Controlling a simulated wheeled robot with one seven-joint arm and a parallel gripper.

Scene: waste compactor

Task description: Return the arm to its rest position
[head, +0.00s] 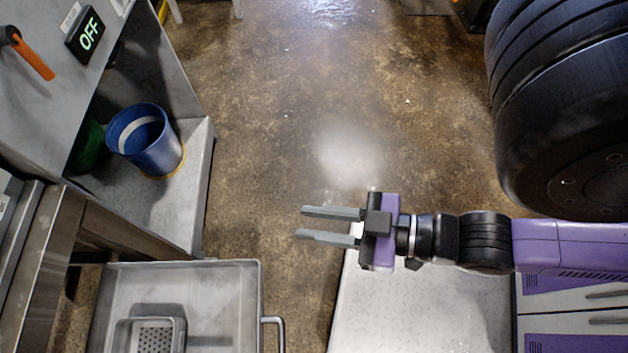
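My gripper (317,225) is in the middle of the head view, pointing left. Its two grey fingers are apart and nothing is between them. My purple and black arm reaches in from the right edge and holds the gripper over the brown floor, beside the front edge of a white textured platform. The gripper touches nothing that I can see.
At the left stands the grey compactor (190,200) with an "OFF" display (87,36) and an orange-handled lever (32,58). A blue bin (145,138) stands inside it. A metal cart (255,300) with a perforated tray (150,335) is at lower left. The middle floor (340,110) is clear.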

